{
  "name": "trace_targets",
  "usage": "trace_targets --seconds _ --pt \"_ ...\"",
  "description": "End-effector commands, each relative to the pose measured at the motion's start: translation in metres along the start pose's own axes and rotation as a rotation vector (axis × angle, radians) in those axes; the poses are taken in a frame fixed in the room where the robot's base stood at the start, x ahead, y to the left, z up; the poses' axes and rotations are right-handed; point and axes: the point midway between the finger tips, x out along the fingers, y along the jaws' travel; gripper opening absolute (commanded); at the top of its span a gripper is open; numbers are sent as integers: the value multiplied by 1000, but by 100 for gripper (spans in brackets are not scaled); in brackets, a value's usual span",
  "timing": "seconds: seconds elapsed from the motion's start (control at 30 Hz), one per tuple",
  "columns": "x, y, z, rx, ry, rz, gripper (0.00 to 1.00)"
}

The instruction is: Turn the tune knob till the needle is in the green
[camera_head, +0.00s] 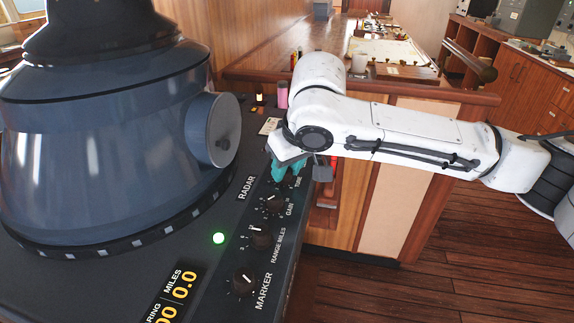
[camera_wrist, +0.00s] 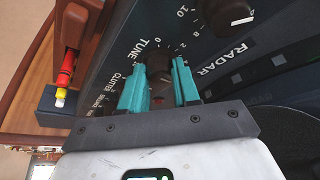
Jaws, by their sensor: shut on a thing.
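The tune knob (camera_wrist: 161,72) is a small dark knob on the black radar panel, beside the white TUNE lettering in the wrist view. My gripper (camera_wrist: 160,88) has teal fingers, one on each side of this knob, and is shut on it. In the head view my gripper (camera_head: 287,170) reaches down onto the panel's far end, and its fingers and wrist hide the knob. The needle and its green zone cannot be made out in either view.
The gain knob (camera_head: 273,204), range miles knob (camera_head: 261,239) and marker knob (camera_head: 243,282) line the panel's right edge. A green lamp (camera_head: 218,238) glows beside them. The large blue-grey radar hood (camera_head: 100,140) stands to the left. Wooden floor (camera_head: 440,270) is open to the right.

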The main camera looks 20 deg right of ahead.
Motion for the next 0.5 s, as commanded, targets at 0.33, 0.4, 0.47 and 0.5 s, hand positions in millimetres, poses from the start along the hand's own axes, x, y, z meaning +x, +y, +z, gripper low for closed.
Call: trace_targets --seconds 0.33,0.4,0.47,0.5 --pt "-3 1 -2 -235 -1 -106 1" --pt "-3 2 -2 -286 -1 -125 1" --pt "-2 2 -1 -323 -2 -140 1" --pt "-2 2 -2 -345 -1 -148 1"
